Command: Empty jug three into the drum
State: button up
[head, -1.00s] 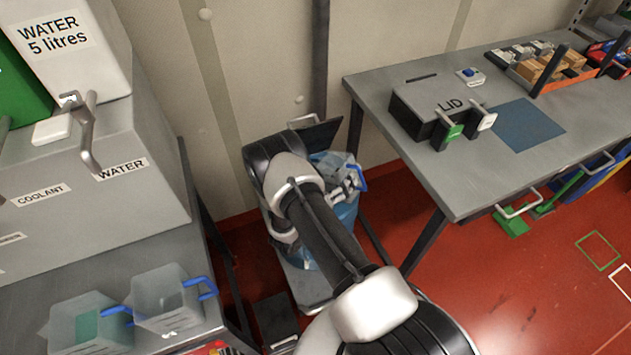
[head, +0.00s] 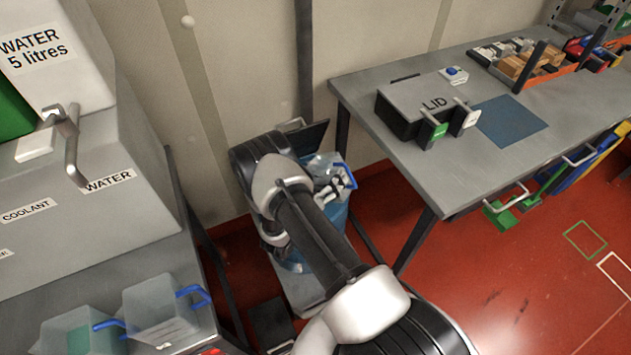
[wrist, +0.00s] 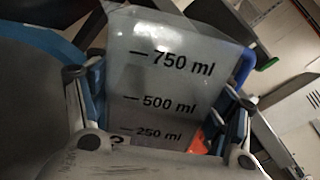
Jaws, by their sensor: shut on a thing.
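My gripper (wrist: 165,98) is shut on a clear jug (wrist: 180,45), its fingers on either side of it. The jug has black 250, 500 and 750 ml marks and a blue handle; its number is mostly hidden. In the head view the jug (head: 322,166) is tilted over the blue drum (head: 336,216), largely behind my arm. The drum's dark lid stands open behind it. A curved blue rim shows at upper left in the wrist view. I cannot tell whether liquid is in the jug or flowing out.
Two clear jugs with blue handles stand on the left counter, one with greenish liquid (head: 85,335), the other (head: 160,308) seemingly empty. Above them are dispensers with a tap (head: 70,140). A grey bench (head: 440,185) with a LID box (head: 425,100) stands right of the drum.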

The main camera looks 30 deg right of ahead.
aim_at(321, 176)
jog(key=shift+r, duration=0.15)
dwell(0.3)
jog(key=shift+r+n, duration=0.45)
jog(key=shift+n, duration=0.35)
dwell(0.6)
jog(key=shift+r+n+p, duration=0.45)
jog(key=shift+r+n, duration=0.15)
jog(key=shift+n, duration=0.1)
dwell(0.8)
jog(key=shift+r+n, duration=0.55)
jog(key=shift+n, duration=0.15)
jog(key=shift+w+r, duration=0.1)
dwell(0.7)
jog(key=shift+a+r+n+p, duration=0.1)
jog(key=shift+r+n+p, duration=0.3)
jog(key=shift+n, duration=0.4)
